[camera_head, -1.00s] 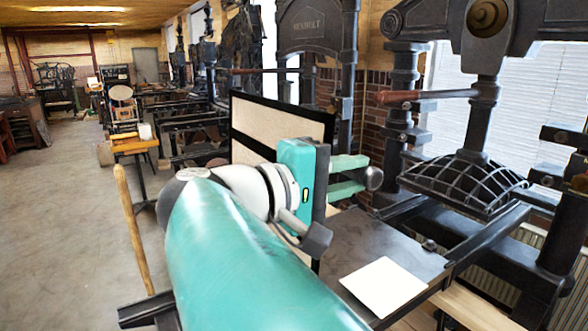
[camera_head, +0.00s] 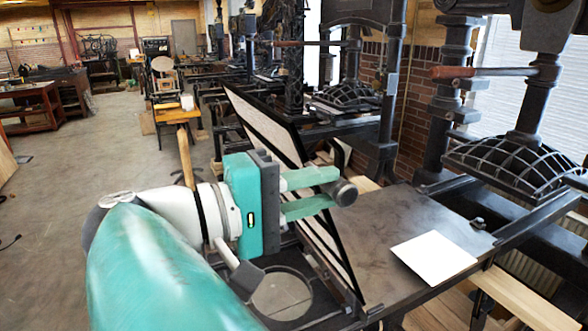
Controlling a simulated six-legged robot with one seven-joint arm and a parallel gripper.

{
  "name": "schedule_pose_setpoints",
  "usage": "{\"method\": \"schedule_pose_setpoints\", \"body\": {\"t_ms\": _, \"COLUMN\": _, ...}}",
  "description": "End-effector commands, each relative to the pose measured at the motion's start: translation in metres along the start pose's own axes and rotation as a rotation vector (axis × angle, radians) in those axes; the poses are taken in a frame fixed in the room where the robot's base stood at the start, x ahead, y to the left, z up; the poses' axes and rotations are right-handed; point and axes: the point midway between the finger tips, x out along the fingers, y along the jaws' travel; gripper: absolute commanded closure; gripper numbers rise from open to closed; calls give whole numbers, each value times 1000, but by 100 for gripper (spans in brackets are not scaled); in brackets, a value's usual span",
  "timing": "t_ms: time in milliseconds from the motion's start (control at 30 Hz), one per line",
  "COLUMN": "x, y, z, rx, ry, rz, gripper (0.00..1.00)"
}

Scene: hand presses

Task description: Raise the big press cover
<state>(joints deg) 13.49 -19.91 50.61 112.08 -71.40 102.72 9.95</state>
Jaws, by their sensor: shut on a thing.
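The big press cover (camera_head: 268,128) is a black-framed panel with a pale cream face. It slants beside the dark press bed (camera_head: 395,215), seen at a steep angle, and its lower end is near the bed's left edge. My gripper (camera_head: 326,192) is in front of the panel, its two teal fingers pointing right. They are shut on a dark round knob (camera_head: 344,192). The fingers hide part of the cover, and I cannot tell whether the knob joins its frame.
A white sheet (camera_head: 434,258) lies on the bed. The ribbed black press head (camera_head: 515,165) stands at right with a wooden-handled bar (camera_head: 462,72). A wooden pole (camera_head: 185,155) rises behind my arm. The floor (camera_head: 95,185) at left is mostly clear.

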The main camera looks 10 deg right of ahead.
Motion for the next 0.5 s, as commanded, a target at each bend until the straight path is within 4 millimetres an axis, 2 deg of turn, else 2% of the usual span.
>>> {"method": "schedule_pose_setpoints", "body": {"t_ms": 33, "x": 1, "y": -10, "z": -1, "rx": -17, "ry": -10, "rz": -19, "gripper": 100}}
{"method": "schedule_pose_setpoints", "body": {"t_ms": 233, "x": -8, "y": -13, "z": -3, "rx": -17, "ry": -7, "rz": -16, "gripper": 100}}
{"method": "schedule_pose_setpoints", "body": {"t_ms": 500, "x": -7, "y": -13, "z": -4, "rx": -17, "ry": -10, "rz": -18, "gripper": 100}}
